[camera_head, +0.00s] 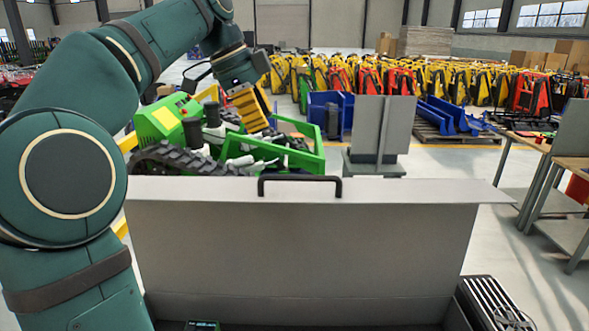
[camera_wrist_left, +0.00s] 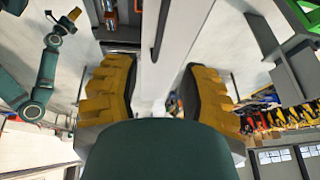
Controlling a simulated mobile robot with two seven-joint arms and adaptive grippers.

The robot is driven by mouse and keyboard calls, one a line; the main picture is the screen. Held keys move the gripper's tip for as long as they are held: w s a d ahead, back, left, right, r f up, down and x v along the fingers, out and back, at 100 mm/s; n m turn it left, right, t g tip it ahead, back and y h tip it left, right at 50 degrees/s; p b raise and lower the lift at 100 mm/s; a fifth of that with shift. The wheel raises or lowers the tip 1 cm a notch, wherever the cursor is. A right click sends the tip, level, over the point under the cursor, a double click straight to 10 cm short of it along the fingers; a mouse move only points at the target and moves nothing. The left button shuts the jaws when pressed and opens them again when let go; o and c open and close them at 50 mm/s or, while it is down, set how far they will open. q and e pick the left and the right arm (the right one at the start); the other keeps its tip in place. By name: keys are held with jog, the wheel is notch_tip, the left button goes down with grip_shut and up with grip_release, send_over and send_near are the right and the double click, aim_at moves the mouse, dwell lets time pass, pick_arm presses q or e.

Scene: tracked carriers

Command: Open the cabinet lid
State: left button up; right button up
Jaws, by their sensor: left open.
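The grey cabinet lid (camera_head: 300,245) stands raised in the head view, its broad face toward me. A black handle (camera_head: 300,179) sits on its top edge. My left gripper (camera_head: 252,108) is above and behind that edge, with yellow fingers pointing down. In the left wrist view my left gripper (camera_wrist_left: 158,95) is open. The lid's pale edge (camera_wrist_left: 178,50) runs between its fingers in the picture, and the handle (camera_wrist_left: 160,30) shows beyond them; I see no grip on either. My right gripper (camera_wrist_left: 68,18) is small in the left wrist view, its jaws unclear.
Dark parts, including a ribbed black block (camera_head: 492,305), show below the lid. A green tracked machine (camera_head: 240,140) stands behind it. A workbench (camera_head: 560,165) is at the right. Clear floor (camera_head: 450,165) lies between lid and bench.

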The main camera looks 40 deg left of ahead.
aim_at(290, 176)
pick_arm(q)
jog(key=b+x, duration=0.2)
jog(key=x, duration=1.1)
jog(key=shift+r, duration=0.1)
jog(key=shift+w, duration=0.1)
jog(key=c, duration=0.7)
grip_shut()
